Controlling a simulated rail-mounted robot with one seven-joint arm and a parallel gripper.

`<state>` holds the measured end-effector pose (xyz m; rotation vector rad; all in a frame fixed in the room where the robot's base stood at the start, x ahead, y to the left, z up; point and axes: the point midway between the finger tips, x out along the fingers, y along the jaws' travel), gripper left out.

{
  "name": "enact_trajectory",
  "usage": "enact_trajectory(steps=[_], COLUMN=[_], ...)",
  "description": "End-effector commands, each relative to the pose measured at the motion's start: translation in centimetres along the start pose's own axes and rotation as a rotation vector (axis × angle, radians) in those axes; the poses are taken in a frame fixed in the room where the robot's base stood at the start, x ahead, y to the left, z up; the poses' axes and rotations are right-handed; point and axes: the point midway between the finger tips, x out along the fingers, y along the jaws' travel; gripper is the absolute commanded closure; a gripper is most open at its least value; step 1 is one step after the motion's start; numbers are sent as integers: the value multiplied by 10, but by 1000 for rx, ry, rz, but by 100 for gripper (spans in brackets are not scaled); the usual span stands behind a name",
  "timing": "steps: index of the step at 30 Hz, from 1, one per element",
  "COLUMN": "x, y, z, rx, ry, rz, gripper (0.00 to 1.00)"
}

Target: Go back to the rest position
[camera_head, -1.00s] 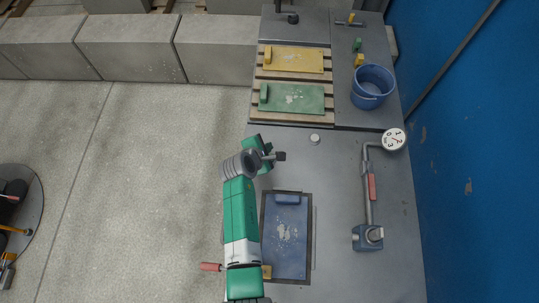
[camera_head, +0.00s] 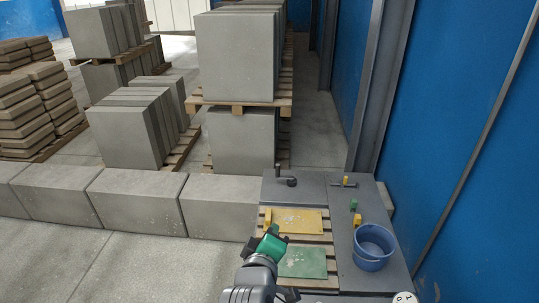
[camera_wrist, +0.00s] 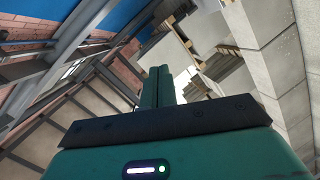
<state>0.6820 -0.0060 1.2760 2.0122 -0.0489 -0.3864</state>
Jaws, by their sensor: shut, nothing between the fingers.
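My gripper (camera_wrist: 160,72) shows in the wrist view with its two green fingers pressed together and nothing between them. It points toward the upper walls and beams of the hall, away from the table. In the head view my gripper (camera_head: 271,232) shows at the lower middle, in front of the left edge of the pallet with the panels. Its fingers are hard to make out there. My wrist links hide part of that pallet edge.
A yellow panel (camera_head: 299,221) and a green panel (camera_head: 303,262) lie on a wooden pallet. Right of them are a blue bucket (camera_head: 374,247), a green block (camera_head: 353,205) and a yellow block (camera_head: 357,219). Concrete blocks (camera_head: 134,203) line the back; a blue wall (camera_head: 470,130) stands right.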

Motion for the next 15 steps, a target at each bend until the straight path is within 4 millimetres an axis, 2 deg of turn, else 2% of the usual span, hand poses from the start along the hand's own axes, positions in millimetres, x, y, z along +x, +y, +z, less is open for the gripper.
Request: enact_trajectory(steps=[1,3,5,6,8,9,11,12,14,15], x=[-19,-52,-86,-110,-148,-175,-215,-242,-284,-312], y=[40,92,132,158,191,211,236,251,269,279], z=[-13,-31,-45,-52,-63,-68,-74,-77,-81,-82], rx=[118,299,445,538,667,746,853,918,1008,1063], ry=[56,153,246,312,418,489,597,669,780,856], rz=[65,142,197,228,264,283,301,307,309,305], gripper=[100,100,100,100,100,100,100,100,100,100])
